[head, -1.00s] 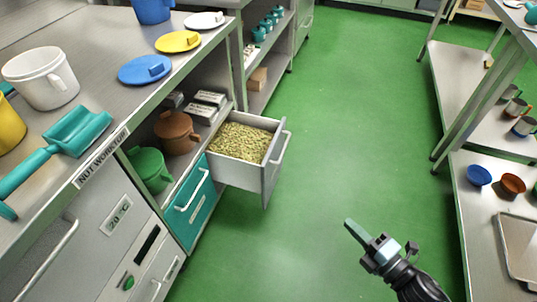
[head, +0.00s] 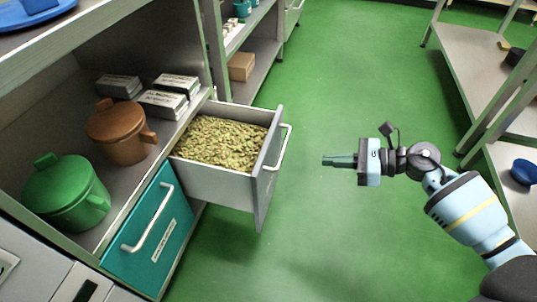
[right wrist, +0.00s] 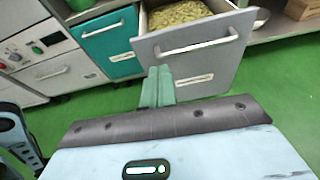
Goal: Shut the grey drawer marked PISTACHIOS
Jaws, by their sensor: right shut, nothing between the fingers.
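The grey drawer (head: 262,185) stands pulled out from the cabinet, full of greenish nuts (head: 222,142). Its front carries a pale bar handle; a label shows below the handle in the right wrist view (right wrist: 215,60), too small to read. My right gripper (head: 325,160) is shut and empty, to the right of the drawer front and apart from it, pointing at it. In the right wrist view its fingers (right wrist: 158,72) are together and overlap the lower left of the drawer front. My left gripper is not in view.
A teal drawer (head: 150,235) beside it is shut. Above it, a shelf holds a green pot (head: 65,195), a brown pot (head: 120,132) and small boxes (head: 165,97). Green floor (head: 330,80) is clear between the cabinet and the metal rack (head: 480,90) at right.

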